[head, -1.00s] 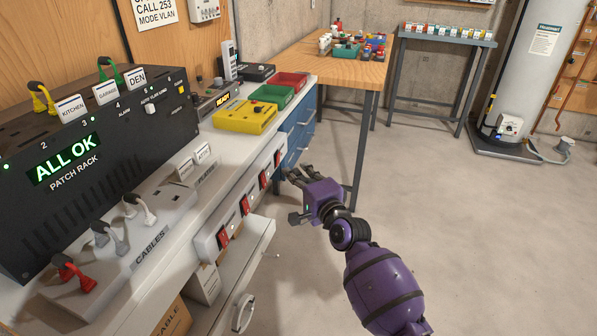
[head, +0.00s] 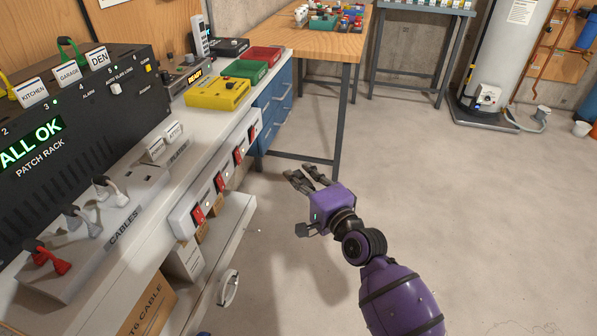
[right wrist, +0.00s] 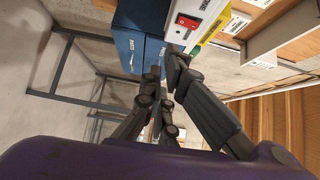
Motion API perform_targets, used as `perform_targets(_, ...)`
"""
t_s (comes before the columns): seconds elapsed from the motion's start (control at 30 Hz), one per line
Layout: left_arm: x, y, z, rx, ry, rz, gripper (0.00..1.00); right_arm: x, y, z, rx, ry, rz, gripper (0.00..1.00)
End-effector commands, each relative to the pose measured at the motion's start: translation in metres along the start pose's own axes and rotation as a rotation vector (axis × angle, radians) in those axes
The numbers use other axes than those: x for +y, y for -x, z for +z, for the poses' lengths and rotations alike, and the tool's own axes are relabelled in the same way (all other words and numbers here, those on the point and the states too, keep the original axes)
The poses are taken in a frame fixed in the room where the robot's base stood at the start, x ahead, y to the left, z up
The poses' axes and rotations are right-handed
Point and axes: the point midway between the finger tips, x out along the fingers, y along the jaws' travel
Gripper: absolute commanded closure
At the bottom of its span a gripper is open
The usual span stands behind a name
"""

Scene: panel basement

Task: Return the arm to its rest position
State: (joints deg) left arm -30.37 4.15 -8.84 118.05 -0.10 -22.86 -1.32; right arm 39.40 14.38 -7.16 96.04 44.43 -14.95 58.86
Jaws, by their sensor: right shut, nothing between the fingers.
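My right arm (head: 396,292) is purple and black and reaches in from the lower right of the head view. Its gripper (head: 299,186) hangs over the open floor, to the right of the workbench and apart from it. The right gripper also shows in the right wrist view (right wrist: 165,85), with its dark fingers shut and nothing between them. My left arm and gripper are not in the head view.
The patch rack (head: 85,110) reads ALL OK and stands on the white workbench (head: 155,195) at left. A blue drawer unit (head: 272,110) and a wooden table (head: 335,42) lie beyond the gripper. A white water heater (head: 495,60) stands at the back right. The concrete floor (head: 450,185) is clear at right.

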Motion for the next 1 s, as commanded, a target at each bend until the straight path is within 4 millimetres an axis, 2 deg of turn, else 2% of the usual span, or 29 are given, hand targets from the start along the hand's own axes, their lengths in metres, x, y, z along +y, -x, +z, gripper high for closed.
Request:
perform_targets(0.37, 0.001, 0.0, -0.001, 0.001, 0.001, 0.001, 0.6, 0.0, 0.0, 0.0, 0.0, 0.021, 0.0, 1.0)
perform_targets(0.47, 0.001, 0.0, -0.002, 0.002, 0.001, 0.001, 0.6, 0.001, 0.0, 0.0, 0.0, 0.116, 0.007, 1.0)
perform_targets(0.6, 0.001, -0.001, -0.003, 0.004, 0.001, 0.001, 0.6, -0.008, 0.003, 0.005, 0.004, 0.405, 0.009, 1.0)
perform_targets(0.67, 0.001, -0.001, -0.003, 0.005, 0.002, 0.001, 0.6, 0.006, 0.017, 0.007, 0.008, 0.547, 0.041, 1.0)
perform_targets(0.87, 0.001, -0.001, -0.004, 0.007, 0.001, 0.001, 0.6, 0.077, 0.084, 0.014, -0.003, 0.896, 0.194, 1.0)
perform_targets(0.97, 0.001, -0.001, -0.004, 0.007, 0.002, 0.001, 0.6, 0.117, 0.129, 0.019, -0.029, 1.035, 0.291, 1.0)
perform_targets(1.0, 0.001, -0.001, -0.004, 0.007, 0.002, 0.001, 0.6, 0.133, 0.15, 0.021, -0.044, 1.088, 0.334, 1.0)
